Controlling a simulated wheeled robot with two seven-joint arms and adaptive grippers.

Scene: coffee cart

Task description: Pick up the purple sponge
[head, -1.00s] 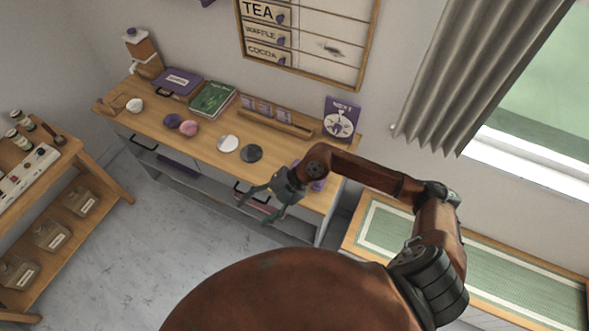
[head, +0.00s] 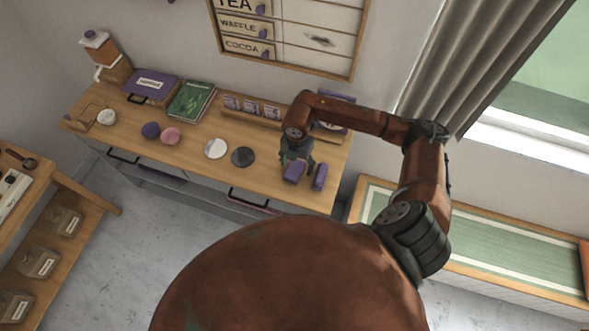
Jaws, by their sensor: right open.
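Two purple blocks lie side by side near the right end of the wooden counter. I cannot tell for sure which is the sponge. The left purple block (head: 293,172) is just below my right gripper (head: 297,162). The right purple block (head: 319,177) is a little to the right of the fingers. My right gripper is open, with its fingers pointing down. I cannot tell whether the fingers touch the left block. My left gripper is out of view.
A white disc (head: 215,148) and a dark disc (head: 243,157) lie left of the gripper on the counter (head: 195,152). A rack of purple packets (head: 250,107) stands behind. Pink (head: 170,136) and purple (head: 150,130) round items lie further left.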

